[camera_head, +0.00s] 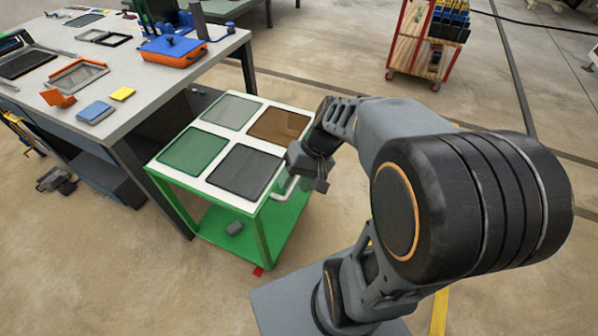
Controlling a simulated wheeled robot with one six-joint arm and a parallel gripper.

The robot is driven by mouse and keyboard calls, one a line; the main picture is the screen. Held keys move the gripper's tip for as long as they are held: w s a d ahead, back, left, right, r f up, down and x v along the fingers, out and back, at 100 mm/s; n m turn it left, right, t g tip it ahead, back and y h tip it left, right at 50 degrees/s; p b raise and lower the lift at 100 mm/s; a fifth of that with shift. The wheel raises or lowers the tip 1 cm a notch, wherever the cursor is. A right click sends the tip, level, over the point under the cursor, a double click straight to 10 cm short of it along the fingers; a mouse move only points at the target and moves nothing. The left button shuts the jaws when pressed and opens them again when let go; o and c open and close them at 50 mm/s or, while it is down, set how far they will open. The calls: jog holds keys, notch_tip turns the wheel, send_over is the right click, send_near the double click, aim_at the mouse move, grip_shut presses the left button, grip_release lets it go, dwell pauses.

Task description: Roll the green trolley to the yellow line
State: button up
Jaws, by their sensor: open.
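The green trolley (257,228) stands in the middle, against the right side of the workbench. Its white top (212,188) has four coloured mats, and a small grey item lies on its lower shelf. A pale handle (285,190) shows at its right side. My gripper (309,180) is at that right edge, close to the handle. It is open; its fingers are partly hidden, and I cannot tell whether they touch the handle. The yellow line (439,312) shows on the floor at the lower right, partly hidden behind my arm.
A grey workbench (130,110) with an orange box (172,52), trays and small blocks stands at the left. A red-framed cart (420,62) stands at the upper right. The floor between the trolley and that cart is clear.

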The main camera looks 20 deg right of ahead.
jog(key=w+d+f+m+t+y+b, duration=0.25)
jog(key=w+f+y+b, duration=0.2)
jog(key=f, duration=0.25)
jog(key=w+d+f+m+t+y+b, duration=0.1)
jog(key=w+d+f+t+y+b, duration=0.15)
jog(key=d+f+b, duration=0.35)
jog(key=w+d+f+m+t+b, duration=0.4)
jog(key=w+d+f+t+b, duration=0.15)
jog(key=d+f+t, duration=0.5)
jog(key=r+b+x, duration=0.1)
jog(key=b+x, duration=0.1)
jog(key=x, duration=1)
jog(key=shift+s+a+y, duration=0.2)
jog(key=shift+y, duration=0.1)
jog(key=shift+c, duration=0.3)
grip_shut()
